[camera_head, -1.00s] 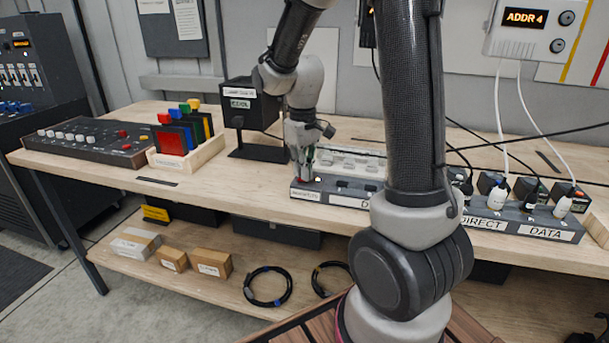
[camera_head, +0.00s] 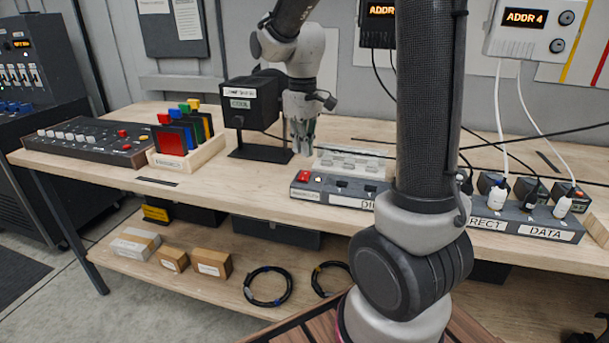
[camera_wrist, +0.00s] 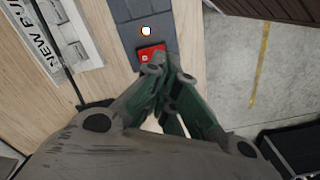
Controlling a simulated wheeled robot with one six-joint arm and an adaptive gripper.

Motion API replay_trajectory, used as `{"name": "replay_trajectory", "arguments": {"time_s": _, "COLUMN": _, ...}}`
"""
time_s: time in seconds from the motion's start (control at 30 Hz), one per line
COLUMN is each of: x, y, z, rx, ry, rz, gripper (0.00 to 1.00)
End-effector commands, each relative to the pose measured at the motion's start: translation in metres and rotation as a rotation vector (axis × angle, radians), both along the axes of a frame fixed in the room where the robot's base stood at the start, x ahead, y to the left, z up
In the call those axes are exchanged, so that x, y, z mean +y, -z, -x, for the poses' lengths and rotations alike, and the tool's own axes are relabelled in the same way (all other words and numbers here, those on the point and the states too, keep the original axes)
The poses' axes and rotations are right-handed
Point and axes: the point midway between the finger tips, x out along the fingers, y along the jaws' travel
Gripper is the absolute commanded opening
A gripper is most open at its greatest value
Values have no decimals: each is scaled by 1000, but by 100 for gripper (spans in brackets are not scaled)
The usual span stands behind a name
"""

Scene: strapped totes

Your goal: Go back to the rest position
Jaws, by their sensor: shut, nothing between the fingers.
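My gripper (camera_head: 302,147) points down above the wooden bench, just behind the left end of the grey labelled panel (camera_head: 333,191). Its fingers are closed together with nothing between them. In the wrist view the closed fingertips (camera_wrist: 163,75) show just below a red button (camera_wrist: 151,54) on the dark panel. The same red button (camera_head: 303,176) shows in the head view at the panel's left end, clear of the fingers.
A black box on a stand (camera_head: 252,105) is close to the left of my gripper. A clear tray (camera_head: 350,161) lies to the right. Coloured cards (camera_head: 172,139) stand in a wooden holder. Cables hang from wall boxes (camera_head: 527,30). The lower shelf holds cartons (camera_head: 212,263).

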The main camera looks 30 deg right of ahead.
Motion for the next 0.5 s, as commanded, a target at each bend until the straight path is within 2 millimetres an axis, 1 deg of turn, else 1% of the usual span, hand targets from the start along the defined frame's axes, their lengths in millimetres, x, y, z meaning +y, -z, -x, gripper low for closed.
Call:
{"name": "replay_trajectory", "arguments": {"time_s": 0.37, "x": 0, "y": 0, "z": 0, "rx": 0, "ry": 20, "rz": 0, "gripper": 0}}
{"name": "replay_trajectory", "arguments": {"time_s": 0.43, "x": 0, "y": 8, "z": 11, "rx": 27, "ry": 58, "rz": 2, "gripper": 0}}
{"name": "replay_trajectory", "arguments": {"time_s": 0.47, "x": -1, "y": 12, "z": 20, "rx": 42, "ry": 75, "rz": 3, "gripper": 0}}
{"name": "replay_trajectory", "arguments": {"time_s": 0.5, "x": -1, "y": 9, "z": 34, "rx": 41, "ry": 97, "rz": 4, "gripper": 0}}
